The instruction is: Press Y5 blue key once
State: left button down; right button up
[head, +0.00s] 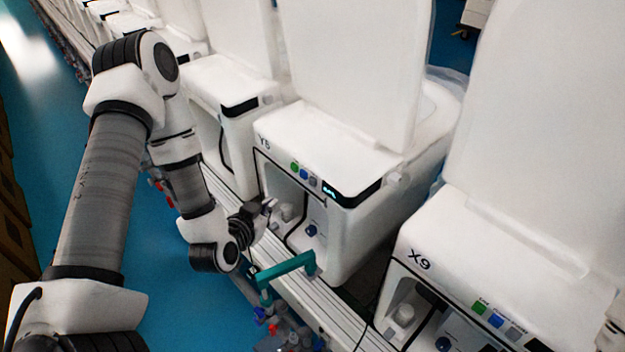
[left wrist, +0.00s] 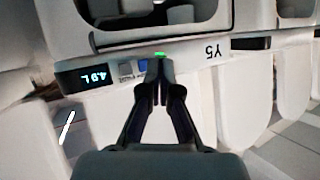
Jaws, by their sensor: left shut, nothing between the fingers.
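The Y5 toilet unit (head: 300,150) is white, with a row of keys on its front edge. Its blue key (head: 304,174) sits between a green key (head: 294,167) and a grey key (head: 313,181). My left gripper (head: 270,205) is in front of the unit, below the key row in the picture. In the left wrist view the unit is upside down. There the left gripper (left wrist: 160,63) is shut and empty, its tips overlapping the panel by the lit green key (left wrist: 160,54). The blue key (left wrist: 142,67) shows just left of the tips. Contact cannot be told. My right gripper is not in view.
A lit display (head: 338,193) is beside the Y5 keys. The X9 unit (head: 500,260) stands at the right with its own keys. More white units stand behind on the rail. A teal handle (head: 285,268) is below Y5. Blue floor (head: 185,300) is open at the left.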

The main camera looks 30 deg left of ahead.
aim_at(303, 174)
pick_arm(q)
jog(key=w+d, duration=0.1)
jog(key=w, duration=0.1)
jog(key=w+d+b, duration=0.1)
jog(key=w, duration=0.2)
jog(key=w+d+b, duration=0.1)
jog(key=w, duration=0.2)
jog(key=shift+d, duration=0.2)
jog(key=shift+s+r, duration=0.1)
jog(key=shift+a, duration=0.15)
jog(key=shift+d, duration=0.3)
jog(key=shift+a, duration=0.3)
jog(key=shift+w, duration=0.2)
